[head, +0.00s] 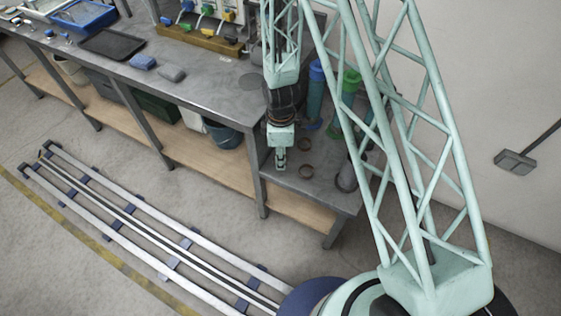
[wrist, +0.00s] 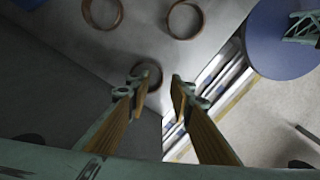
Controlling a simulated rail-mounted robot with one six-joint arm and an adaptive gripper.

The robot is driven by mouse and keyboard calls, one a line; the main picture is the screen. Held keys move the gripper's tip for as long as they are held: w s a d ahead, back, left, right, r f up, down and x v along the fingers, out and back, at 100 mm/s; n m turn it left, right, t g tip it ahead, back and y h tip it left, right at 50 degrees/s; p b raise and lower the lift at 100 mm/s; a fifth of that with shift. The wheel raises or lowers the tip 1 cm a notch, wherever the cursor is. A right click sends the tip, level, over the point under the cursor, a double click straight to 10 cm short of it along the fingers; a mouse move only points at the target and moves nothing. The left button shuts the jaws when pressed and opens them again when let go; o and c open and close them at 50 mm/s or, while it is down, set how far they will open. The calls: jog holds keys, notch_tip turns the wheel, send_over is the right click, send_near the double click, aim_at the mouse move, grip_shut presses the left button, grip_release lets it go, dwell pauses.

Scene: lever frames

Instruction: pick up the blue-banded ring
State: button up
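My gripper (head: 280,164) points down at the right end of the grey bench. In the wrist view my gripper (wrist: 158,84) has its two fingers spread apart with nothing held between them. A dark ring (wrist: 158,74) lies beyond the fingertips, partly covered by the left one. Two brownish rings lie farther off, one at the upper left (wrist: 88,14) and one at the top middle (wrist: 168,18). The head view shows two rings right of my gripper, a far one (head: 298,144) and a near one (head: 300,171). No blue band can be made out on any ring.
The bench (head: 215,88) has its front edge close to my gripper. A blue-topped cylinder (head: 316,72) and a green one (head: 350,82) stand behind the rings. Blue and grey blocks, a black tray (head: 112,45) and a blue bin (head: 83,18) are farther left.

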jog(key=shift+f+b, duration=0.55)
jog(key=shift+f, duration=0.6)
grip_shut()
